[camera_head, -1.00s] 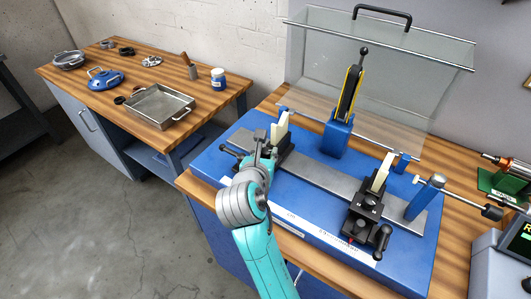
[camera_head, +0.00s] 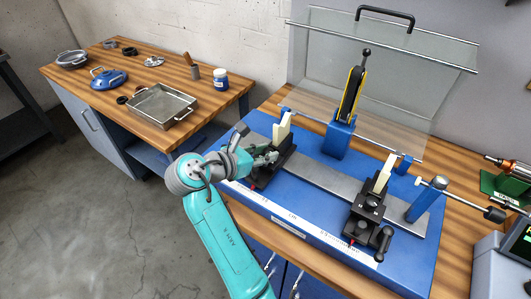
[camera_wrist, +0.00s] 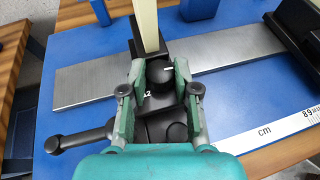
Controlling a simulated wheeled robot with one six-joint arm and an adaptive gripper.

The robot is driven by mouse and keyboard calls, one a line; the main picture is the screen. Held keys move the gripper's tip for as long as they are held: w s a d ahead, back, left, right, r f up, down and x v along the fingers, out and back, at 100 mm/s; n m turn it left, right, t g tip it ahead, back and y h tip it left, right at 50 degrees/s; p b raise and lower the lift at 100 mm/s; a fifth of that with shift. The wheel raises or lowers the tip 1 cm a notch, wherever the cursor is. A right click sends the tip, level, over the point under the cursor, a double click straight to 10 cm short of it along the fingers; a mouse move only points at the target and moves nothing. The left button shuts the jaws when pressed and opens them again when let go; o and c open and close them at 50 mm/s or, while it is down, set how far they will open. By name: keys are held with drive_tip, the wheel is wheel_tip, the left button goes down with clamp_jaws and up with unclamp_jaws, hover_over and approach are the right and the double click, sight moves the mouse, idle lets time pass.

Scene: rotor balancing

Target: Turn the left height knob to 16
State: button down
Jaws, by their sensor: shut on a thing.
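The left height knob (camera_wrist: 158,78) is a round black knob with a white pointer line, on the black left support. A white number that looks like 12 sits at its lower left in the wrist view; other marks are hidden. My gripper (camera_wrist: 160,70) is shut on the knob, one finger on each side. In the head view my gripper (camera_head: 268,157) reaches the left support (camera_head: 287,152) from the left, and the knob is hard to make out there. A cream upright plate (camera_wrist: 145,22) rises from the support behind the knob.
The support stands on a grey steel rail (camera_head: 325,178) across the blue base (camera_head: 262,200). A black lever handle (camera_wrist: 75,140) lies left of my fingers. The right support (camera_head: 366,212) stands farther along the rail. A clear cover (camera_head: 400,75) is raised behind.

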drive_tip(key=shift+w+a+m+g+h, duration=0.1)
drive_tip(key=shift+m+g+h, duration=0.6)
drive_tip(key=shift+m+g, duration=0.3)
drive_tip(key=c, duration=0.8)
unclamp_jaws()
drive_tip(key=shift+c, duration=0.2)
drive_tip(key=v, duration=1.2)
drive_tip(key=shift+w, duration=0.15)
